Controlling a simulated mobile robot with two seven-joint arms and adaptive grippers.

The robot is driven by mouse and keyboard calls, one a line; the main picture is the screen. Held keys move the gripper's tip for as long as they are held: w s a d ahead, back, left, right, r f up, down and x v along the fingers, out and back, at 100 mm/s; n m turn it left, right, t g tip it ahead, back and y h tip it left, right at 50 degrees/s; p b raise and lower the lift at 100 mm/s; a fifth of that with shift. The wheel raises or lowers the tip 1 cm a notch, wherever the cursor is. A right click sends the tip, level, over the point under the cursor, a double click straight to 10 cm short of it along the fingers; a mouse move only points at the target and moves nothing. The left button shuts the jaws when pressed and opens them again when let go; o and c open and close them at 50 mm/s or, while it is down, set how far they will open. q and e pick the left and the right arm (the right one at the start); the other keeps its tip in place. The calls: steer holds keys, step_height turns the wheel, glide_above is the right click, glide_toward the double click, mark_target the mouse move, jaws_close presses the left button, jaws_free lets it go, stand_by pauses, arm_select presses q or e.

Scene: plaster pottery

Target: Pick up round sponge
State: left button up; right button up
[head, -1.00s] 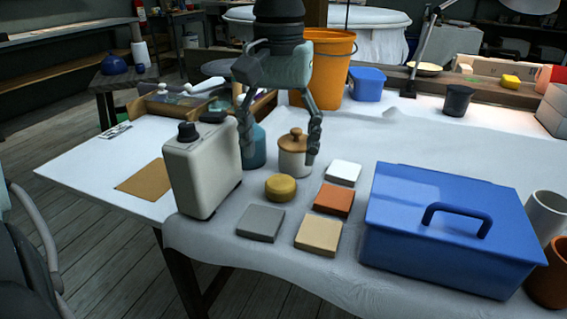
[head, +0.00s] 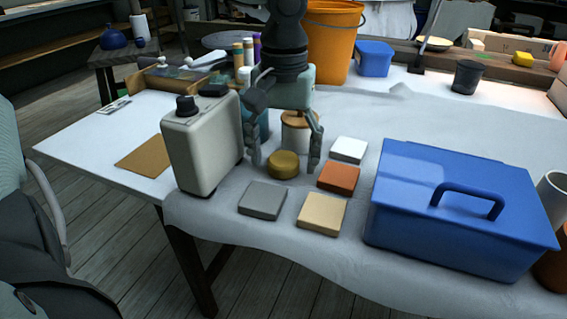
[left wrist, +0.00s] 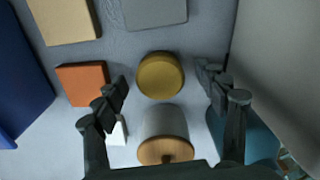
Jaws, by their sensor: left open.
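The round sponge is a yellow-brown disc (head: 283,164) lying flat on the cloth-covered table in the head view. It also shows in the left wrist view (left wrist: 160,75), centred between the fingers and a little beyond their tips. My left gripper (head: 285,166) is open and empty, pointing down with one finger on each side of the sponge. In the left wrist view the fingers (left wrist: 165,85) stand wide apart and do not touch it. My right gripper is in neither view.
A lidded jar (head: 296,132) stands just behind the sponge, and a grey-white box with a knob (head: 203,150) stands close left. Grey (head: 262,200), tan (head: 322,213), orange (head: 338,177) and white (head: 348,149) blocks lie in front and right. A blue toolbox (head: 420,225) stands farther right.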

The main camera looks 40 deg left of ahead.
mark_target(285, 161)
arm_select(q)
steer(key=shift+c, duration=0.4)
steer(key=c, duration=0.9)
steer(key=shift+o, duration=0.2)
steer(key=shift+r, duration=0.45)
steer(key=r, duration=0.3)
steer(key=shift+s+d+r, duration=0.25)
steer(key=shift+d+r, duration=0.1)
steer(key=shift+r, duration=0.05)
steer(key=s+d+r, duration=0.6)
steer(key=d, duration=0.2)
steer(key=shift+s+d+r, duration=0.15)
steer(key=shift+s+d, duration=0.15)
